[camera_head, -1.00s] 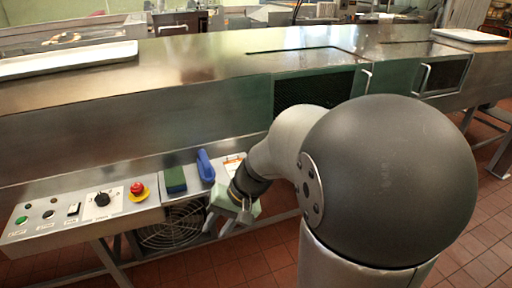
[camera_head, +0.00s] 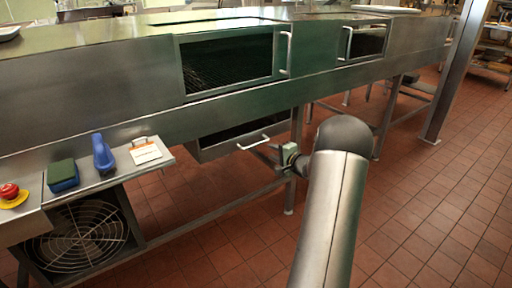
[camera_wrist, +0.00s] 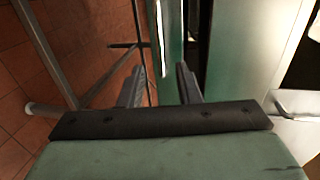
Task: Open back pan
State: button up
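A metal pan (camera_head: 215,149) hangs under the machine body, with a pale bar handle (camera_head: 253,143) on its front. A dark space shows above its front edge; I cannot tell how far it stands out. My gripper (camera_head: 268,153) is just right of and slightly below the handle, near its right end. In the wrist view my gripper (camera_wrist: 160,82) has its two dark fingers apart. A pale upright bar (camera_wrist: 161,38), likely the handle, and a greenish metal face (camera_wrist: 173,45) show beyond and between the fingertips. Contact is not visible.
Two mesh windows with upright handles (camera_head: 285,53) (camera_head: 348,42) sit above the pan. A control shelf on the left holds a red button (camera_head: 9,191), a sponge (camera_head: 62,175), a blue tool (camera_head: 103,152) and a card (camera_head: 145,151). Machine legs (camera_head: 297,155) stand near my gripper; tiled floor is open.

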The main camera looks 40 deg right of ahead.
aim_at(257, 144)
jog(key=x, duration=1.1)
jog(key=shift+w+d+b, duration=0.1)
jog(key=shift+w+b, duration=0.3)
jog(key=shift+c, duration=0.2)
jog(key=shift+f, duration=0.1)
grip_shut()
